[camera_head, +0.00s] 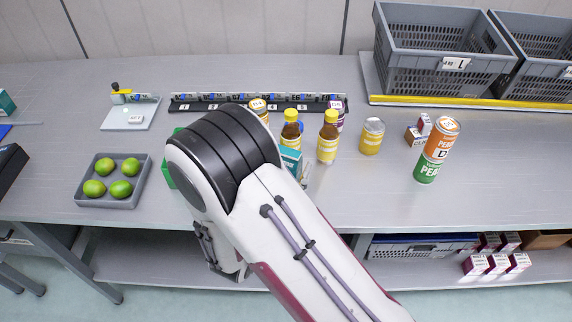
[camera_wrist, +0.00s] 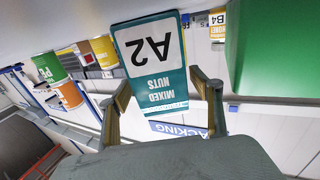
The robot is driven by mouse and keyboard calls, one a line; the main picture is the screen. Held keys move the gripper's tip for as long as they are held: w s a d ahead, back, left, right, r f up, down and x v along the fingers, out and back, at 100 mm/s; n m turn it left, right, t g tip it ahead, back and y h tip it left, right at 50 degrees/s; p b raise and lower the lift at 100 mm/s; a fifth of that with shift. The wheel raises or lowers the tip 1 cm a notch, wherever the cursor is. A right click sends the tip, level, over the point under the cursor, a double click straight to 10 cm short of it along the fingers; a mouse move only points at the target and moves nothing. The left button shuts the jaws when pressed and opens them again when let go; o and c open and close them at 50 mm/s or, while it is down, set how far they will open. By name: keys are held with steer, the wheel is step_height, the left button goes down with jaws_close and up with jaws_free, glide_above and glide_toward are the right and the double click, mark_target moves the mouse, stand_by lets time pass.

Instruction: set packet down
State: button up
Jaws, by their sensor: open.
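The packet (camera_wrist: 150,62), a teal and white pack printed "A2" and "MIXED NUTS", appears upside down in the wrist view. A teal and white piece beside the arm in the head view (camera_head: 291,160) looks like the same packet, mostly hidden. My gripper (camera_wrist: 158,82) is open, with one finger to each side of the packet. I cannot tell whether either finger touches it. In the head view my arm hides the gripper and the spot beneath it.
A green object (camera_wrist: 275,45) stands close by the packet. A grey tray (camera_head: 112,201) holds several green fruits at left. Grey crates (camera_head: 440,65) stand at the back right.

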steer(key=shift+r, duration=0.5)
steer(key=shift+v, duration=5.95)
